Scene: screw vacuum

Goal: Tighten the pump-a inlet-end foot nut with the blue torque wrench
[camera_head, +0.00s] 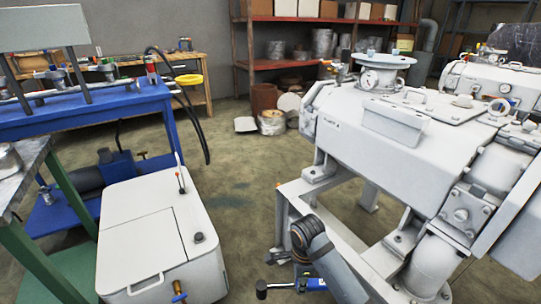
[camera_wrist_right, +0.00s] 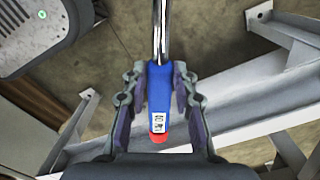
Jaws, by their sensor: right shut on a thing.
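The blue torque wrench (camera_head: 316,284) is at the bottom of the head view, with its dark head (camera_head: 262,289) pointing left. In the right wrist view its blue handle (camera_wrist_right: 160,95) with a red end lies between the fingers of my right gripper (camera_wrist_right: 157,78), which is shut on it. The metal shaft runs up out of that view. Pump-a (camera_head: 385,130) is the large white machine on the right, on a white frame. One of its bolted feet (camera_head: 319,172) shows at the left of the frame; the wrench head is apart from it. My left gripper is out of view.
A white wheeled cart (camera_head: 150,235) stands at lower left, beside a blue bench (camera_head: 100,115) and a green-legged table (camera_head: 35,225). White frame beams (camera_head: 340,222) lie close to my right arm. Open floor (camera_head: 235,190) lies between cart and pump. A red shelf (camera_head: 300,62) stands behind.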

